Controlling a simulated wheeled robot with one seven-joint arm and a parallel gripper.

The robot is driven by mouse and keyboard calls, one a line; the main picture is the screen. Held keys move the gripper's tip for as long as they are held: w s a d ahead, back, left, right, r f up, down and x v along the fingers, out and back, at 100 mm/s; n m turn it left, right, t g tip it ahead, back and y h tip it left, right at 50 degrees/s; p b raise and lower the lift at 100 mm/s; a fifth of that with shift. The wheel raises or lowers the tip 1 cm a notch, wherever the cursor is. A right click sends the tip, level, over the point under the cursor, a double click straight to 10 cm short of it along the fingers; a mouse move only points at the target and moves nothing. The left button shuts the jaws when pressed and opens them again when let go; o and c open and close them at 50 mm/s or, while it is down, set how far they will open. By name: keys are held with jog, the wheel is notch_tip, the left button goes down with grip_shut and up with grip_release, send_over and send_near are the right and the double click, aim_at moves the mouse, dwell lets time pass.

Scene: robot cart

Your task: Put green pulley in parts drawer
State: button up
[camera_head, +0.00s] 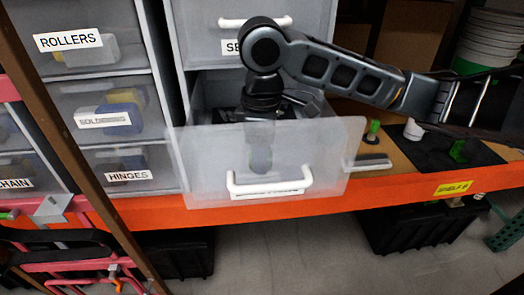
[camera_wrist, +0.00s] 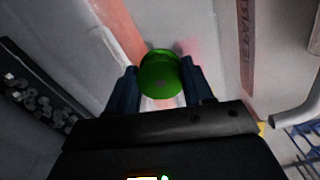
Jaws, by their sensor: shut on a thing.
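The green pulley (camera_wrist: 160,75) is a round green piece between the two dark fingers of my gripper (camera_wrist: 160,84) in the wrist view. The fingers are shut on it. In the head view my gripper (camera_head: 261,160) points down inside a pulled-out drawer and shows blurred through the drawer's translucent front; a faint green tint shows there. The drawer front (camera_head: 325,150) has a white handle (camera_head: 268,187). Its label is mostly hidden behind the handle and cannot be read. Whether the pulley touches the drawer floor cannot be told.
Closed drawers labelled ROLLERS (camera_head: 68,40) and HINGES (camera_head: 128,176) stand at left; another closed drawer (camera_head: 220,20) is above.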

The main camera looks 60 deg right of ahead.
jog(key=shift+f, duration=0.2)
jog(key=shift+f, duration=0.15)
jog(key=o, duration=1.2)
notch_tip(320, 180, up, 12)
jog(key=shift+r, duration=0.25)
jog(key=shift+w, duration=0.1)
